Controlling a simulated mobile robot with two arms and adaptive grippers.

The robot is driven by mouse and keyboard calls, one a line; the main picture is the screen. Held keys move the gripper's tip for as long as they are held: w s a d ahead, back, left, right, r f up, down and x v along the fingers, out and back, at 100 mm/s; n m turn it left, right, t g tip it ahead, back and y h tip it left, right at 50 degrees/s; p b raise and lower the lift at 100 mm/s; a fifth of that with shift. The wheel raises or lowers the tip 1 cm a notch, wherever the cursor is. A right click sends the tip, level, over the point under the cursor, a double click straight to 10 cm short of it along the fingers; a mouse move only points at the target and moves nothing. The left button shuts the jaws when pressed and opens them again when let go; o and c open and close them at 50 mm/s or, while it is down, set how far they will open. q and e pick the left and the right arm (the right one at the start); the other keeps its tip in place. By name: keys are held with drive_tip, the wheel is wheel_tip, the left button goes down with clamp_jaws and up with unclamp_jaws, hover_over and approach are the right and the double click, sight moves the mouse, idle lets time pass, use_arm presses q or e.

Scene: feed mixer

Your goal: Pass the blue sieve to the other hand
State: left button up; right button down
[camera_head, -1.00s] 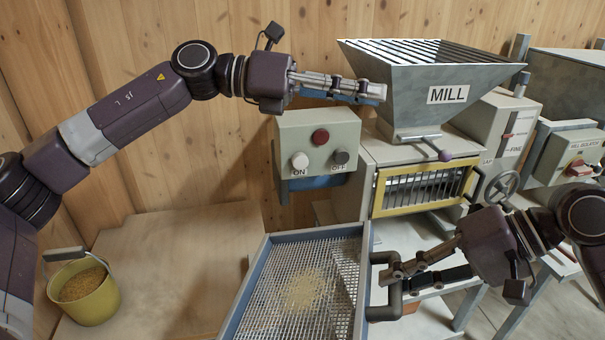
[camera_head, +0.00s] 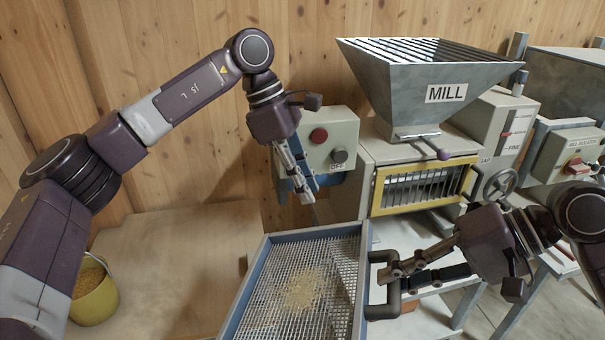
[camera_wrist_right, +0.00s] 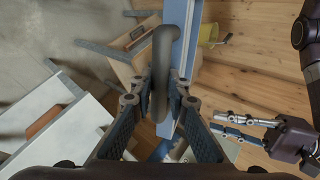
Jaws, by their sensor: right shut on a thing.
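The blue sieve (camera_head: 360,285), a blue-framed tray with wire mesh, is held roughly level in the lower middle of the head view. A small heap of pale grain lies on its mesh. My right gripper (camera_head: 396,275) is shut on the dark handle at the sieve's right side. The right wrist view shows the handle (camera_wrist_right: 162,75) between the fingers and the blue frame (camera_wrist_right: 188,45) behind it. My left gripper (camera_head: 298,192) is above the sieve's far edge, pointing down, apart from it. Its fingers are spread and empty; it also shows in the right wrist view (camera_wrist_right: 222,126).
A control box (camera_head: 322,140) with buttons is on the wall, close behind my left gripper. The mill (camera_head: 400,90) stands at back right. A yellow bucket (camera_head: 96,298) of grain stands on the wooden bench (camera_head: 180,255) at left. Space above the mesh is clear.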

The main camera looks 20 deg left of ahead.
sight(325, 226)
use_arm(q)
drive_tip(key=x, duration=0.9)
drive_tip(key=shift+d+f, duration=0.1)
drive_tip(key=shift+f, duration=0.05)
clamp_jaws()
use_arm(e)
drive_tip(key=c, duration=1.8)
unclamp_jaws()
